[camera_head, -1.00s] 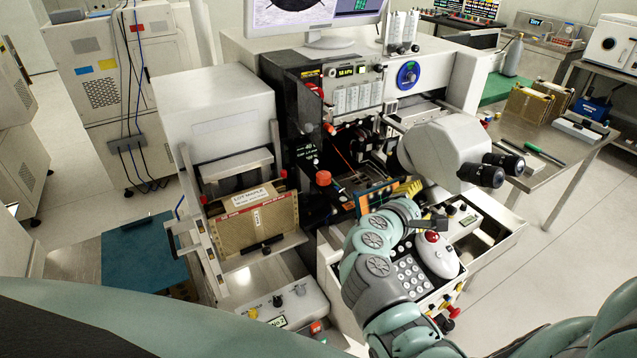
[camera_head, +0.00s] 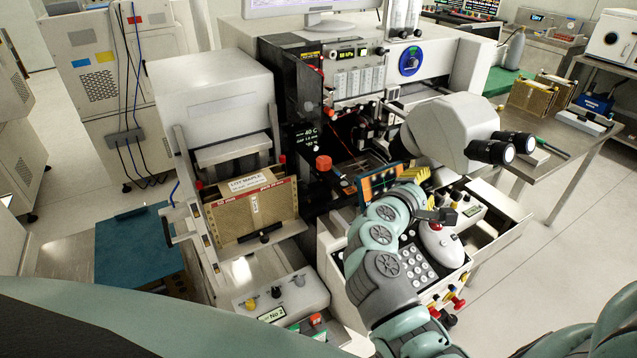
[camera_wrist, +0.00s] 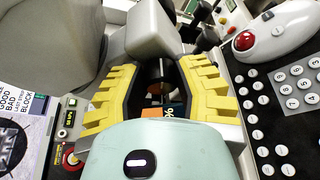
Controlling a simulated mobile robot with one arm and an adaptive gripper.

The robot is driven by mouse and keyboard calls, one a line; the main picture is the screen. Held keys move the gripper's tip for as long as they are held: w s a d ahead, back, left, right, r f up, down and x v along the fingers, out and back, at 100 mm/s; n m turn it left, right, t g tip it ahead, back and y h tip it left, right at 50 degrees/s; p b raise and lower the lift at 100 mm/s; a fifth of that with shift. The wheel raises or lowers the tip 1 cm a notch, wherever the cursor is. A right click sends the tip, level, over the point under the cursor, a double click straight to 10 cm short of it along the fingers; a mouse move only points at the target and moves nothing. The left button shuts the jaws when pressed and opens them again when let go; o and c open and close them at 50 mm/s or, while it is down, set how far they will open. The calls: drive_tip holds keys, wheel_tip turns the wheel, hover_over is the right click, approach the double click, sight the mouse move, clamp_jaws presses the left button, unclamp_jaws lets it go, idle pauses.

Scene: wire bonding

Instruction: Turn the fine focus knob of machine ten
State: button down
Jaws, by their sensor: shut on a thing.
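The white microscope head (camera_head: 450,130) of the bonding machine has two dark eyepieces at its right. My gripper (camera_head: 417,173) is below and in front of it, with its yellow ribbed fingers partly hidden by my wrist. In the wrist view the two yellow fingers of my gripper (camera_wrist: 158,92) point at the underside of the microscope. A dark round part (camera_wrist: 155,72), which looks like the focus knob, lies between them. The fingers are shut on it, but the contact is mostly hidden. Whether it is the fine or the coarse knob cannot be told.
A keypad panel (camera_head: 417,262) and a white mouse-like control with a red button (camera_head: 438,240) lie close below my gripper. A small screen (camera_head: 378,185) stands just left of it. A brown lot box (camera_head: 250,215) sits farther left.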

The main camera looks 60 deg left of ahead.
drive_tip(key=f+m+b, duration=0.1)
drive_tip(key=b, duration=0.3)
drive_tip(key=shift+m+t+y, duration=0.3)
drive_tip(key=shift+m, duration=0.1)
drive_tip(key=shift+r+m+b, duration=0.1)
drive_tip(key=shift+m+b, duration=0.5)
drive_tip(key=shift+b, duration=0.6)
drive_tip(key=shift+r+t+b, duration=0.2)
drive_tip(key=shift+t+b, duration=0.1)
drive_tip(key=shift+b, duration=0.05)
drive_tip(key=c, duration=0.6)
unclamp_jaws()
drive_tip(key=v, duration=1.2)
drive_tip(key=shift+d, duration=0.1)
